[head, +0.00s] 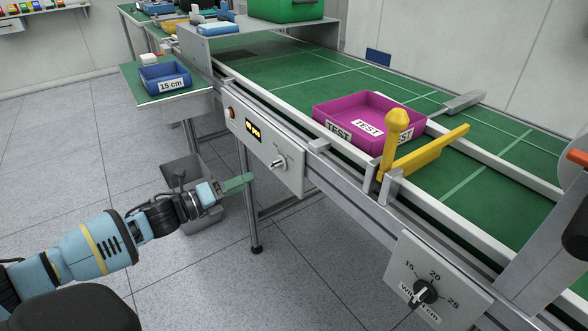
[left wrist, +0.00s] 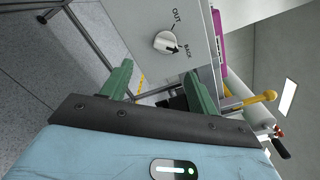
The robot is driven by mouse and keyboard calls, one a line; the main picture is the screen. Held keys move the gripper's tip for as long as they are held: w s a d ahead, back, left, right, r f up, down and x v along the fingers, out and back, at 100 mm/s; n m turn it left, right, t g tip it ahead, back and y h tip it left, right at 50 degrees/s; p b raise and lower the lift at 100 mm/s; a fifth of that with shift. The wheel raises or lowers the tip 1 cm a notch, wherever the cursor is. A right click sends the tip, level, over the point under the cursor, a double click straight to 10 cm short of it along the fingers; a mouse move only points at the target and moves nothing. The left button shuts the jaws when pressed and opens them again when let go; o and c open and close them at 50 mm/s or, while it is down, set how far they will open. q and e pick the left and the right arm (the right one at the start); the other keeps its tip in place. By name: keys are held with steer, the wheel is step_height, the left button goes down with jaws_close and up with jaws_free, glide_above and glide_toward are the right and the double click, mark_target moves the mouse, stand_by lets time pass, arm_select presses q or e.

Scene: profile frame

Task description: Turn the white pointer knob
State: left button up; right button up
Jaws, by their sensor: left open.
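A white pointer knob (head: 278,163) sits on a grey panel (head: 291,177) on the side of the conveyor frame. The left wrist view shows the knob (left wrist: 167,43) with a dark mark near the word BACK; the word OUT is above it. My left gripper (head: 240,183) is open, with green fingers, below and left of the knob in the head view. In the left wrist view the knob lies beyond the gap between the fingertips (left wrist: 160,78), apart from them. My right gripper is not in view.
A second panel (head: 404,282) carries a black knob (head: 424,292) with a white pointer and a 15–20–25 scale. A yellow lever (head: 394,134) stands near a magenta TEST crate (head: 345,104) on the green belt. A blue bin (head: 165,78) stands on the side table.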

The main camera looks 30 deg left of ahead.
mark_target(271, 167)
arm_select(q)
steer(key=shift+w+r+m, duration=0.5)
steer(key=shift+w+r, duration=0.05)
steer(key=shift+w, duration=0.05)
steer(key=shift+w+d, duration=0.1)
steer(key=shift+b+x, duration=0.35)
steer(key=shift+x, duration=3.4)
steer(key=c, duration=1)
